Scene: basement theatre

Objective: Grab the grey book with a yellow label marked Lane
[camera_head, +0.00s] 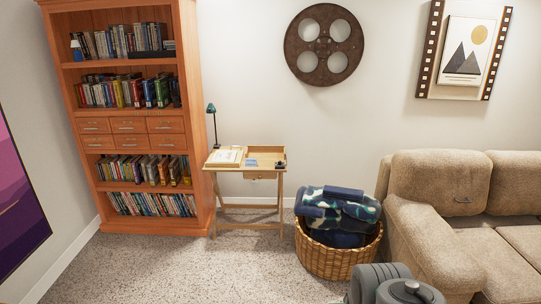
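I cannot pick out a grey book with a yellow label marked Lane; labels are too small to read. Many upright books fill the wooden bookcase (190,100), in an upper row (120,42), a second row (125,92), a third row (150,168) and a bottom row (150,204). Some grey spines show in the top row. A small wooden table (273,153) holds an open pale book or papers (227,157) and a small flat blue-grey item (252,163). My gripper is not in view; grey rounded parts of my arm show at the bottom right.
A wicker basket (325,263) with rolled blankets (340,212) stands right of the table. A beige sofa (440,183) fills the right side. Carpet (185,268) is clear before the bookcase and table.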

